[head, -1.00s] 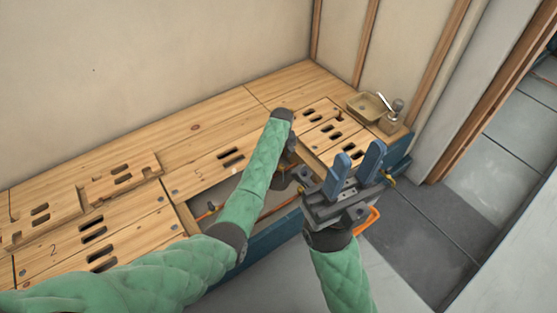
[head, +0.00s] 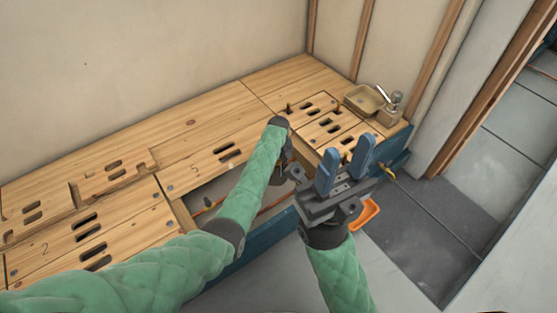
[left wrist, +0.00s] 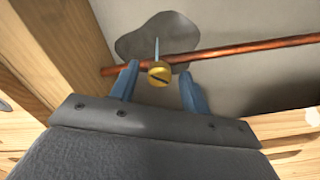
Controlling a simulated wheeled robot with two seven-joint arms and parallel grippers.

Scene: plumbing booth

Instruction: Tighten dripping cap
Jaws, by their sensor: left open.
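In the left wrist view a round brass cap (left wrist: 159,76) with a dark slot sits on a copper pipe (left wrist: 235,52). A thin bluish streak rises from the cap in the picture, over a dark wet patch (left wrist: 150,35). My left gripper (left wrist: 160,82) is open, with one blue finger on each side of the cap and a gap at both sides. In the head view my left arm reaches down into the bench opening, and its fingers are hidden there. My right gripper (head: 346,162) is open and empty, raised in front of the bench's right part.
The wooden bench (head: 205,110) has slotted panels and an open bay (head: 215,192) where pipes run. A small tray (head: 363,99) and a metal fitting (head: 395,105) stand at the far right corner. An orange object (head: 367,212) shows below my right gripper. Grey floor lies at right.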

